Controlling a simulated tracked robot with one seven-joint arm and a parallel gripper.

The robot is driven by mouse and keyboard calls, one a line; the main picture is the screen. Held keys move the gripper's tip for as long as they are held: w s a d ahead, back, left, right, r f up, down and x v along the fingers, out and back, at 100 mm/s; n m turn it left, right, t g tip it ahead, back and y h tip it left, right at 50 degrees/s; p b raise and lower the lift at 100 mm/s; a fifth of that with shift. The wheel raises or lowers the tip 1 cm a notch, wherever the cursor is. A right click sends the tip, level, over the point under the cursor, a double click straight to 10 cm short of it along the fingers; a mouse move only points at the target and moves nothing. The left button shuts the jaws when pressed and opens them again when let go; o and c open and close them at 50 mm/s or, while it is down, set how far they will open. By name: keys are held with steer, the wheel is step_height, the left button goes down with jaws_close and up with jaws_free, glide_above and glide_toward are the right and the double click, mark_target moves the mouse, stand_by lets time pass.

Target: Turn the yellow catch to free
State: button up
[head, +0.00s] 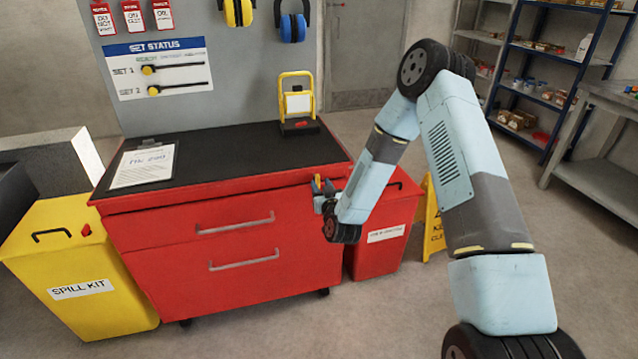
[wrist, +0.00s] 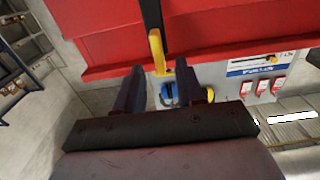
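The yellow catch (wrist: 157,48) shows in the wrist view as a short upright lever at the end of a black strip on a red surface. Its lower end lies between the fingertips in the picture, with a gap on each side. My gripper (wrist: 160,78) is open, its two dark fingers apart and nothing clamped between them. In the head view my gripper (head: 326,188) is at the right front corner of the red tool cabinet (head: 235,235), just below its black top. A small yellow spot (head: 318,181) shows beside the fingers there; the rest is hidden.
A red bin (head: 385,240) stands right of the cabinet, close to my wrist. A yellow stand (head: 296,95) and a clipboard (head: 145,165) are on the black top. A yellow spill kit (head: 85,285) stands left. The front floor is clear.

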steer(key=shift+x, duration=1.4)
jaws_close()
